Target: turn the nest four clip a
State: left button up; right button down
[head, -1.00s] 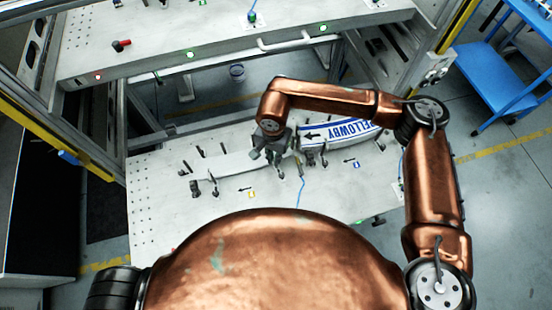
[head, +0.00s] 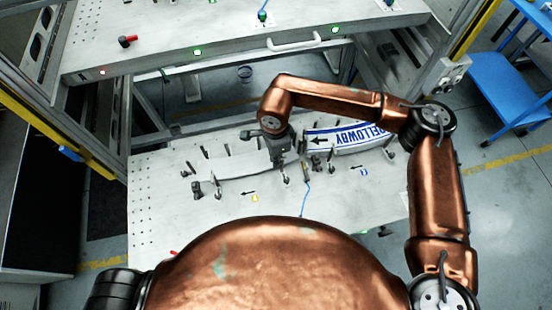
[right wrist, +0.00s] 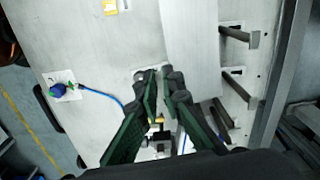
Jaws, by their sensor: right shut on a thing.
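My right gripper (head: 281,158) is over the grey lower table, between two white curved strips. In the right wrist view its green-padded fingers (right wrist: 168,88) are closed together on a small dark clip, mostly hidden by the fingertips. A black block with a yellow part (right wrist: 157,140) shows between the fingers. In the head view, one white strip (head: 240,166) lies to the left of the gripper, with dark clips (head: 196,189) along its near edge. The other strip, with blue lettering (head: 345,137), lies to the right. My left gripper is not in view.
Upright posts (right wrist: 240,38) stand along one side of the strip. A blue cable (head: 305,190) runs over the table near the gripper. The upper shelf (head: 230,45) with indicator lamps and a handle is behind. The table's left part (head: 150,195) is bare.

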jog(key=shift+w, duration=0.1)
dwell(0.3)
jog(key=c, duration=2.1)
grip_release()
jog(key=shift+r, duration=0.1)
notch_tip(320, 180, up, 12)
jog(key=shift+f, duration=0.1)
